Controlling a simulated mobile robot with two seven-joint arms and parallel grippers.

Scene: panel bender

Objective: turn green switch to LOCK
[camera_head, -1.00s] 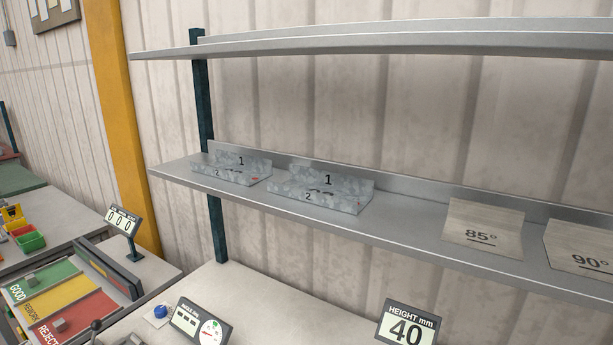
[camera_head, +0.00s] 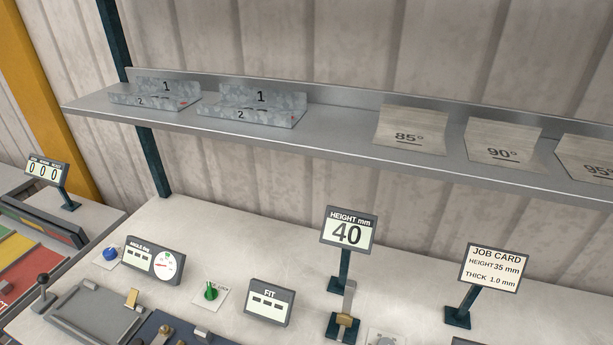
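The green switch (camera_head: 211,291) sits on a small white plate on the grey bench top, between the angle gauge (camera_head: 153,261) and the FIT display (camera_head: 269,302). Its knob stands up from the plate. The lettering on the plate is too small to read, so I cannot tell which position it points to. Neither of my grippers shows in the head view.
A blue knob (camera_head: 110,254) is left of the gauge, and a black-balled lever (camera_head: 43,280) stands at lower left. The height sign (camera_head: 347,231) and job card (camera_head: 493,268) stand to the right. A shelf (camera_head: 330,142) with bent parts spans above.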

